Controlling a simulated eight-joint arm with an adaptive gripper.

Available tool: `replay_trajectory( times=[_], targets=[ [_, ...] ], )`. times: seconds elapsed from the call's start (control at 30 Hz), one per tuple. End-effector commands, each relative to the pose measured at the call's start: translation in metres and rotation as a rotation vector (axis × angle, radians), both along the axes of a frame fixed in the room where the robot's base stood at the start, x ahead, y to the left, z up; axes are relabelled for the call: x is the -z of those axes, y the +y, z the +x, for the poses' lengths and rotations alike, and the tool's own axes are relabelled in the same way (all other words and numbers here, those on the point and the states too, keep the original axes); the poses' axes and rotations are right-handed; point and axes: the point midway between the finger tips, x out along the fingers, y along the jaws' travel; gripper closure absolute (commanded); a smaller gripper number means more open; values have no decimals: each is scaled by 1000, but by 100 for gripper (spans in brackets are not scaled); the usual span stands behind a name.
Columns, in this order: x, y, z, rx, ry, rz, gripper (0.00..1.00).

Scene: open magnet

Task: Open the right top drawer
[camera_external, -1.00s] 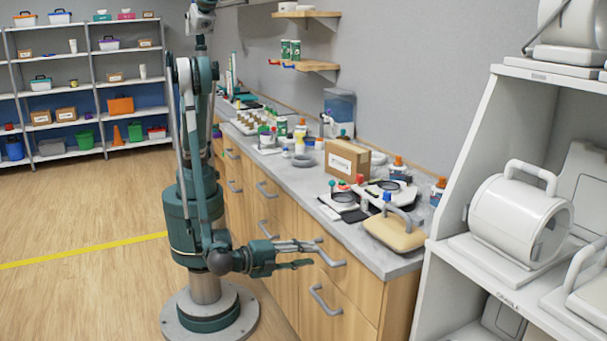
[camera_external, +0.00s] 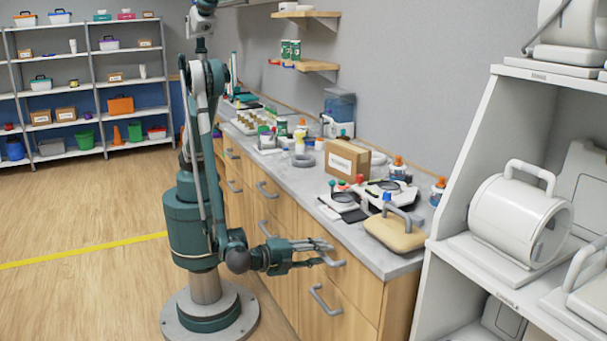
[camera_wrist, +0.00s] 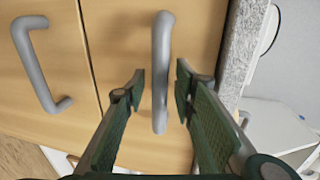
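The right top drawer is a wooden front (camera_external: 348,283) under the counter at its right end. Its grey bar handle (camera_wrist: 161,70) stands between my two fingers in the wrist view. My gripper (camera_wrist: 160,85) is open, with one finger on each side of the handle and a visible gap to each. In the external view my gripper (camera_external: 325,252) is at the upper drawer handle, and its fingers partly hide that handle. The drawer looks closed.
A lower drawer handle (camera_external: 325,299) sits below my gripper. Another handle (camera_wrist: 42,65) is at the left in the wrist view. The grey countertop (camera_external: 385,262) overhangs the drawers, and a white shelf unit (camera_external: 450,270) stands to the right. The floor at left is clear.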

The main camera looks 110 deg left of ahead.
Motion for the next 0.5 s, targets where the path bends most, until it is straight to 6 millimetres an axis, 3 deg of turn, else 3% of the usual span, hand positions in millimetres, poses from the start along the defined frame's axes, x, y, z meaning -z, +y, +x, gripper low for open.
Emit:
replay_trajectory(
  times=[0.03,0.2,0.5],
  targets=[
    [0,0,0,0,0,0,80],
    [0,0,0,0,0,0,100],
    [0,-3,-3,1,0,0,100]
  ],
)
